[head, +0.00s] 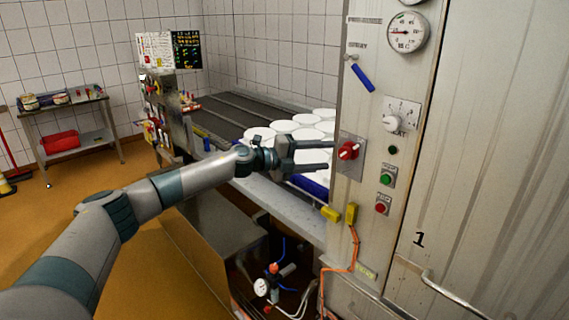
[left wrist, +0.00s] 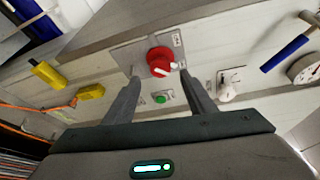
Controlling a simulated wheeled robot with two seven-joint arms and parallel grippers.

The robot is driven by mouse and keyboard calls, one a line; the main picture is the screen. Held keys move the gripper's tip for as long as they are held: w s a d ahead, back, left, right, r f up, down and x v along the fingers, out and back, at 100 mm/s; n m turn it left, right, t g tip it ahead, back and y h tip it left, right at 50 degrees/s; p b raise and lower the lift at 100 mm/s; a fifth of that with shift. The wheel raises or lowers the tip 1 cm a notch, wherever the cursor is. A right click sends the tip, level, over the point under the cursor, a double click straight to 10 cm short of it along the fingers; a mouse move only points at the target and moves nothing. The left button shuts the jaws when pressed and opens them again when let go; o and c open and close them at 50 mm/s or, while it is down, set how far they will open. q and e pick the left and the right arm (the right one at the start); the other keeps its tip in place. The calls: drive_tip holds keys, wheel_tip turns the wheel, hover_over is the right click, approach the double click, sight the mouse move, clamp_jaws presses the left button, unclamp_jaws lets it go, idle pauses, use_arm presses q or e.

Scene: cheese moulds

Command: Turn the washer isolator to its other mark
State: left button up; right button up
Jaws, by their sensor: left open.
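The washer isolator (head: 348,151) is a red rotary knob on a grey plate, on the metal panel right of centre in the head view. In the left wrist view the red knob (left wrist: 161,62) sits beyond the fingertips, between them, with a pale mark on its right side. My left gripper (head: 328,155) is open, its two fingers pointing at the knob from the left. A gap seems to remain between fingertips and knob, and nothing is between the fingers. The plate's lettering is too small to read. My right gripper is not in view.
Green (head: 387,180) and red (head: 381,208) push buttons, a white dial (head: 391,123) and a blue-handled lever (head: 363,77) are close to the knob. Yellow connectors (head: 351,213) are below. White moulds (head: 283,126) stand on the conveyor behind my gripper.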

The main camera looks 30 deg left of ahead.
use_arm(q)
drive_tip(key=b+v, duration=0.4)
drive_tip(key=v, duration=0.8)
drive_tip(key=shift+d+f, duration=0.1)
drive_tip(key=shift+f, duration=0.05)
